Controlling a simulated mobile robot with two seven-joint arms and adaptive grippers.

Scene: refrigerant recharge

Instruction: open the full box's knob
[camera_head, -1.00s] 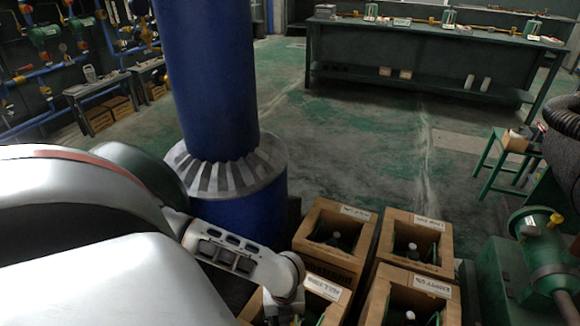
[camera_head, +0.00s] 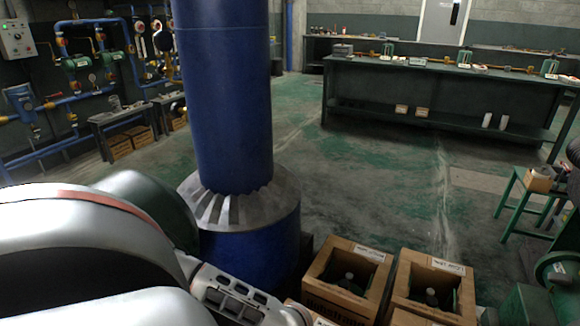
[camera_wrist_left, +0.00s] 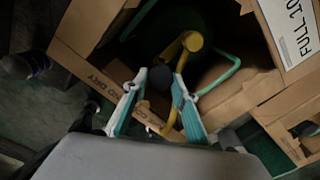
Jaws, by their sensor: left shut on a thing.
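In the left wrist view, an open cardboard-brown box (camera_wrist_left: 248,98) carries a white label starting "FULL 10" (camera_wrist_left: 292,30). Inside its dark interior are a yellow curved pipe (camera_wrist_left: 193,42) and a green bent handle (camera_wrist_left: 232,68). A dark round knob (camera_wrist_left: 160,77) sits between the teal-and-grey fingers of my left gripper (camera_wrist_left: 160,82), which is shut on it. The knob's lower part and what it joins are hard to make out. In the head view my left arm reaches down past the bottom edge, so its gripper is hidden there. My right gripper is in neither view.
In the head view, two open boxes (camera_head: 318,284) and (camera_head: 400,290) holding dark bottles stand at the bottom. A thick blue column (camera_head: 222,110) rises beside my arm. Green machinery (camera_head: 545,290) is at the right.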

